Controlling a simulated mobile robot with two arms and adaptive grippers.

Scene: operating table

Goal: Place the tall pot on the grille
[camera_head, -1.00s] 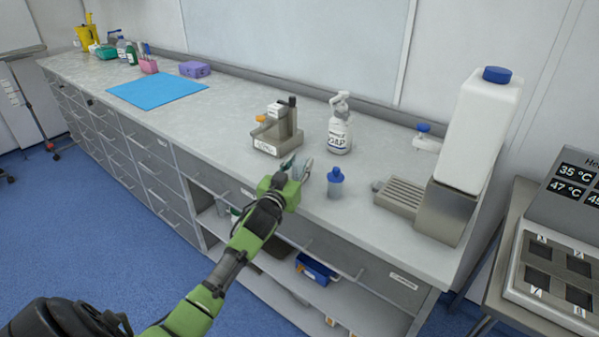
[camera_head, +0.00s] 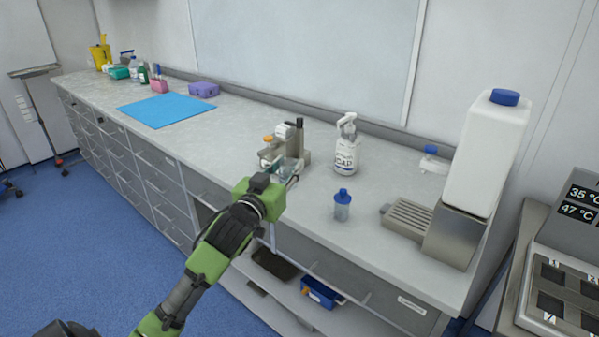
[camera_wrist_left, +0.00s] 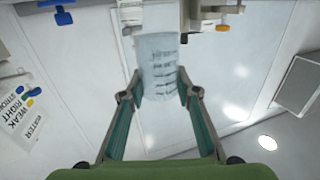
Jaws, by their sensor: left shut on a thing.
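The tall pot (camera_wrist_left: 158,65) is a clear, graduated pot. In the left wrist view it stands between my left fingertips (camera_wrist_left: 159,88), which are shut on it. In the head view my left gripper (camera_head: 286,172) is over the bench's front edge, before the metal holder, and the pot is hard to make out there. The grille (camera_head: 408,216) is a slotted metal tray at the foot of the white dispenser, to the right of my gripper. It looks empty. My right gripper is not in view.
A small blue-capped bottle (camera_head: 342,206) stands between my gripper and the grille. The metal holder (camera_head: 298,146) is beyond my gripper. The white dispenser bottle (camera_head: 486,155) rises behind the grille. A blue mat (camera_head: 166,110) lies farther left.

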